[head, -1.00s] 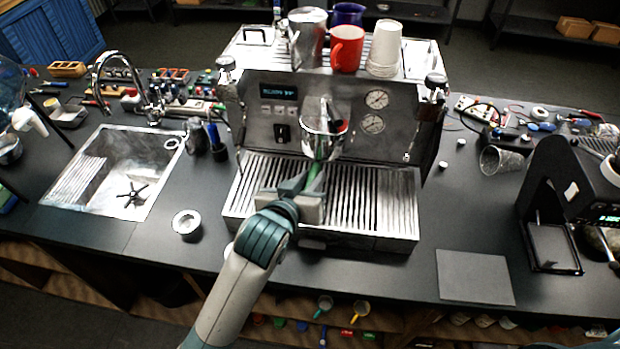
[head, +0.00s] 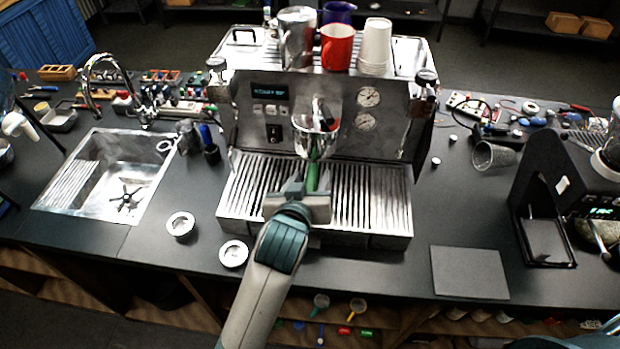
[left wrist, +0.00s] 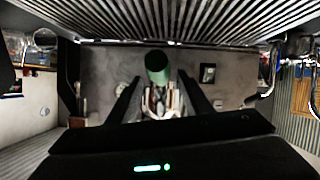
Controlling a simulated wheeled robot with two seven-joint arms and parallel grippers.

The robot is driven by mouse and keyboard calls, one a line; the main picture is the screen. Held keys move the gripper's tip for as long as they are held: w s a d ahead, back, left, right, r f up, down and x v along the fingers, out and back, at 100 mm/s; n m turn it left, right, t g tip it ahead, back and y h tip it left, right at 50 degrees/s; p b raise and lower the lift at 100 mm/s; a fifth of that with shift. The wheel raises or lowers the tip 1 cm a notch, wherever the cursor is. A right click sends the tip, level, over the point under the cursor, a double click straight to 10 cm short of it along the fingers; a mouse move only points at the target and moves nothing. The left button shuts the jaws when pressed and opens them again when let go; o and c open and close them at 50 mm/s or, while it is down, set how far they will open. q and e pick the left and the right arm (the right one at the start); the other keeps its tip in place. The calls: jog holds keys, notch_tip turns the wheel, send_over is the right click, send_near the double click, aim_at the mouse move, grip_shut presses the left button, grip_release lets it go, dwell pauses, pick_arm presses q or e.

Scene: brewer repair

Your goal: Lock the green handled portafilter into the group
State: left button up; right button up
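The green-handled portafilter (head: 312,176) is at the group (head: 318,118) on the front of the espresso machine. Its metal basket is up under the group, and its handle points out toward me, nearly straight. I cannot tell how firmly it is seated. My left gripper (head: 306,188) is at the handle's outer end. In the left wrist view, the green handle end (left wrist: 157,67) lies between the fingers of my left gripper (left wrist: 159,78), with a visible gap on each side, so the fingers look open.
The drip tray (head: 232,198) lies below the handle. Cups and a steel pitcher (head: 297,38) stand on top of the machine. Two small round metal items (head: 180,224) (head: 233,254) lie front left. A sink (head: 60,190) is left, a grinder (head: 550,190) right, and a dark mat (head: 468,272) front right.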

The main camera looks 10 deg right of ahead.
pick_arm(q)
jog(key=shift+s, duration=0.1)
jog(key=v, duration=1.2)
dwell(0.4)
